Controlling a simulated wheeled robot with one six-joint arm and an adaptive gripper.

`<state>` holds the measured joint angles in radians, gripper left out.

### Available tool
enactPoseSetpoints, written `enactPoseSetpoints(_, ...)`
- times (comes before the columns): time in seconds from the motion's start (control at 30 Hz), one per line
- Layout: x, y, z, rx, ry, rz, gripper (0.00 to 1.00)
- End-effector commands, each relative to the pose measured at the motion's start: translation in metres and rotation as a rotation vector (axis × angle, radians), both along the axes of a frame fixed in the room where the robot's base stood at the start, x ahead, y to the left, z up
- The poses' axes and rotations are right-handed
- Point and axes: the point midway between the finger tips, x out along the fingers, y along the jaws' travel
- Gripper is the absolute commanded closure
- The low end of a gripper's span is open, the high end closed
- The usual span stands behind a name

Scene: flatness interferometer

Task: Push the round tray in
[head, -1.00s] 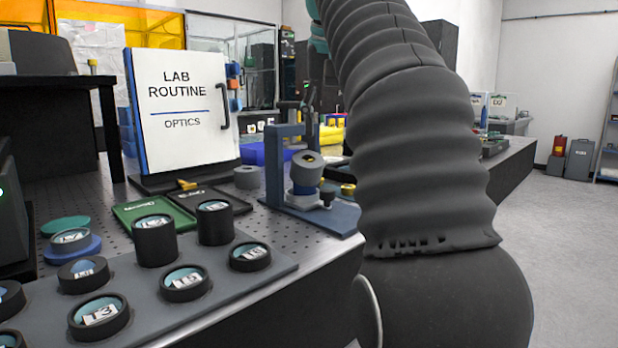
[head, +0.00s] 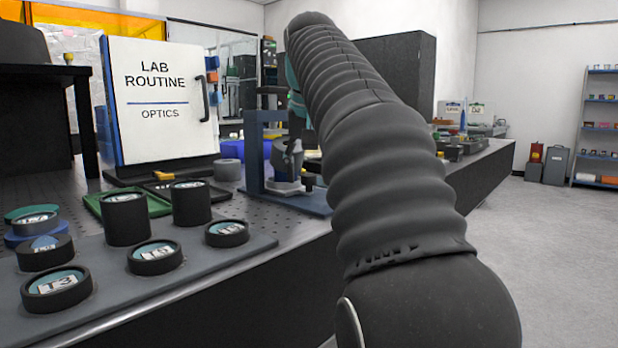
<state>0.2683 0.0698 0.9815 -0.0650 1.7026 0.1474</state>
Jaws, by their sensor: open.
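The blue interferometer stand (head: 255,150) is on the perforated bench, left of my arm. A low, pale round piece (head: 283,187) sits at its foot and looks like the round tray. How far out it sits is too small to tell. A grey part (head: 288,155) stands directly above it. My gripper (head: 297,122) is small and dark, at the stand's right side by the upper end of my arm. It is open, with its fingertips hard to make out against the stand. I cannot tell whether it touches the tray.
Several black-rimmed optics, including one marked T3 (head: 56,288), sit on a grey plate (head: 205,262) in front. A green tray (head: 92,203) lies behind them. A white "Lab Routine" board (head: 160,140) stands behind. The floor at right (head: 560,260) is clear.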

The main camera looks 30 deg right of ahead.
Motion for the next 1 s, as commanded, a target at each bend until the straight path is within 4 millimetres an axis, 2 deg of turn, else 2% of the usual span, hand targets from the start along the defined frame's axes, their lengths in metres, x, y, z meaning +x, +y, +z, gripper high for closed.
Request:
enactPoseSetpoints(0.33, 0.001, -0.001, -0.003, 0.0, 0.0, 0.0, 0.44)
enactPoseSetpoints(0.5, 0.001, -0.001, -0.003, 0.0, 0.0, 0.0, 0.87)
enactPoseSetpoints(0.57, 0.001, -0.001, -0.003, 0.0, 0.0, 0.0, 1.0)
enactPoseSetpoints(0.83, 0.004, 0.0, -0.002, 0.0, 0.001, 0.0, 1.0)
enactPoseSetpoints(1.0, 0.021, 0.007, 0.002, 0.001, 0.002, 0.002, 1.0)
